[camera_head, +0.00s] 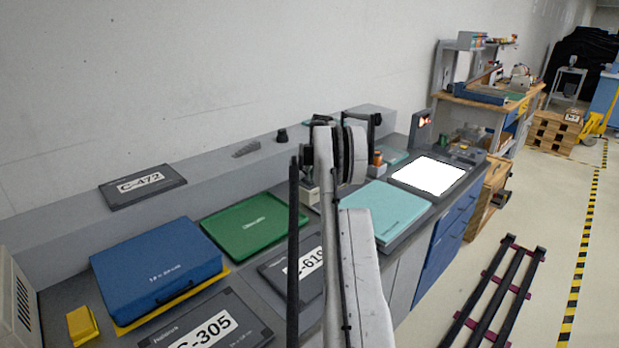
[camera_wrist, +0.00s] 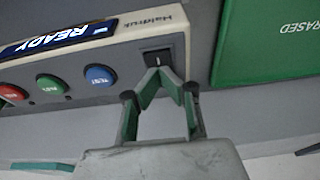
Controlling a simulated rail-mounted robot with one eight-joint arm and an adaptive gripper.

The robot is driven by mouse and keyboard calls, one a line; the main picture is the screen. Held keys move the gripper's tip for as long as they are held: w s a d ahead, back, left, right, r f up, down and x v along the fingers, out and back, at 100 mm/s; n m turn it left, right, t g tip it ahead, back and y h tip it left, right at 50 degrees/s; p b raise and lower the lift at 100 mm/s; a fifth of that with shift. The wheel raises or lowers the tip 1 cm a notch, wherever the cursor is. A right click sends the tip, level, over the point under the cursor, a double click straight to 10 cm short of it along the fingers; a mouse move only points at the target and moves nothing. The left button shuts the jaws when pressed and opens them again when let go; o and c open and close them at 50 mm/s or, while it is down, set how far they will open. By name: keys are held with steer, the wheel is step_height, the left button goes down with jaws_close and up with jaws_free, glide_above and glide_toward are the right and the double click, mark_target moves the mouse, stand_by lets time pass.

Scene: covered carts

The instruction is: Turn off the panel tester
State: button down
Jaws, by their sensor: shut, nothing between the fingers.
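The panel tester (camera_wrist: 120,55) is a pale box in the wrist view, with a lit display (camera_wrist: 62,35) reading READY. Below the display are a red button (camera_wrist: 12,92), a green button (camera_wrist: 52,84) and a blue button (camera_wrist: 99,75). A black rocker switch (camera_wrist: 157,60) sits near its right end. My gripper (camera_wrist: 160,76) is shut and empty, its tips just below the switch in the picture; I cannot tell whether they touch it. In the head view my arm hides the gripper and most of that part of the bench.
A green panel (camera_wrist: 270,45) lies right of the tester; a green panel (camera_head: 253,225) also shows in the head view. Nearby are a blue case (camera_head: 155,265), a teal case (camera_head: 385,208) and a bright white panel (camera_head: 425,176). A wall (camera_head: 150,80) runs behind the bench.

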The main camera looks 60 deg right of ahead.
steer(key=v, duration=1.3)
steer(key=shift+s+r, duration=0.15)
steer(key=shift+r, duration=0.15)
steer(key=shift+a, duration=0.1)
